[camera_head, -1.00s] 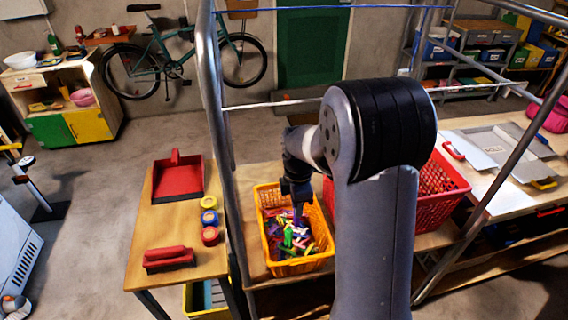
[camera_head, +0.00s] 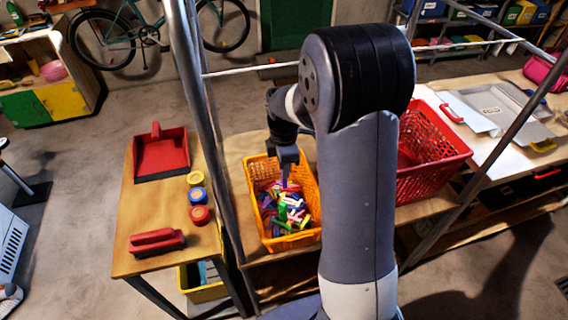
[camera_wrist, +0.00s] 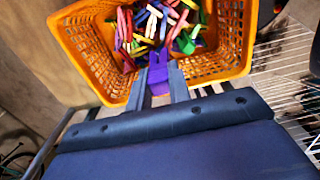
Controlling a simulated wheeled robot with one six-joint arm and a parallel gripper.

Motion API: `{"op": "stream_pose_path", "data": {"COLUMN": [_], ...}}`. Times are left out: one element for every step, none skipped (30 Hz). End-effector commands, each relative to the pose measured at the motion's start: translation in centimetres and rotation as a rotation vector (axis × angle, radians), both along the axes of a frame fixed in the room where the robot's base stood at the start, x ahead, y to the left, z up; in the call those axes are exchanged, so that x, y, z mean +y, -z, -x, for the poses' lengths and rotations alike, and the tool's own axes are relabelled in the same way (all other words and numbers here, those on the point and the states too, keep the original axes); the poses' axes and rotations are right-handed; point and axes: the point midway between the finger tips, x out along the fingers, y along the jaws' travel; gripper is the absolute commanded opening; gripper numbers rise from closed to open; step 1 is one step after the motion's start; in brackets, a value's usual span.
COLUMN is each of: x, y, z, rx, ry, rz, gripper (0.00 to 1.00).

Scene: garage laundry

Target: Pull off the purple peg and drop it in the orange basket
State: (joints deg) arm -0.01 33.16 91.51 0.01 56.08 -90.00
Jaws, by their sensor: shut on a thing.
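The orange basket (camera_head: 256,212) stands on the wooden shelf left of my arm and holds several pegs of many colours. In the wrist view its rim (camera_wrist: 84,68) and the pegs inside show at the top. My gripper (camera_head: 287,180) is over the basket. In the wrist view my gripper (camera_wrist: 159,88) is shut on the purple peg (camera_wrist: 158,72), which sits between the two fingers over the near side of the basket. Whether the peg touches the pegs below, I cannot tell.
A metal frame post (camera_head: 200,100) rises left of the basket, with a rail (camera_head: 270,67) across the back. A red basket (camera_head: 430,165) stands to the right. A side table on the left holds a red dustpan (camera_head: 160,155), a red brush (camera_head: 156,241) and round tubs (camera_head: 198,194).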

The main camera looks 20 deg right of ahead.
Motion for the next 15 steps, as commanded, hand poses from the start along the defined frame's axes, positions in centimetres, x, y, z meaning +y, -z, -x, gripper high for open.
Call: {"op": "stream_pose_path", "data": {"x": [0.0, 0.0, 0.0, 0.0, 0.0, 0.0, 0.0, 0.0, 0.0, 0.0, 0.0, 0.0, 0.0, 0.0, 0.0], "y": [1.0, 1.3, 1.7, 2.0, 2.3, 2.7, 3.0, 3.3, 3.7, 4.0, 4.3, 4.7, 5.0, 5.3, 5.7], "z": [0.0, 0.0, 0.0, 0.0, 0.0, 0.0, 0.0, 0.0, 0.0, 0.0, 0.0, 0.0, 0.0, 0.0, 0.0], "rx": [0.000, 0.000, 0.000, 0.000, 0.000, 0.001, 0.001, 0.001, 0.001, 0.001, 0.002, 0.001, 0.001, 0.001, 0.001], "ry": [0.000, 0.000, 0.000, 0.000, 0.000, 0.000, 0.000, 0.000, 0.000, 0.000, 0.000, 0.000, 0.000, 0.000, 0.000], "rz": [0.000, 0.000, 0.000, 0.000, 0.000, 0.000, 0.000, 0.000, 0.000, 0.000, 0.000, 0.000, 0.000, 0.000, 0.000], "gripper": [0.00, 0.00, 0.00, 0.00, 0.00, 0.00, 0.00, 0.00, 0.00, 0.00, 0.00, 0.00, 0.00, 0.00, 0.00]}}
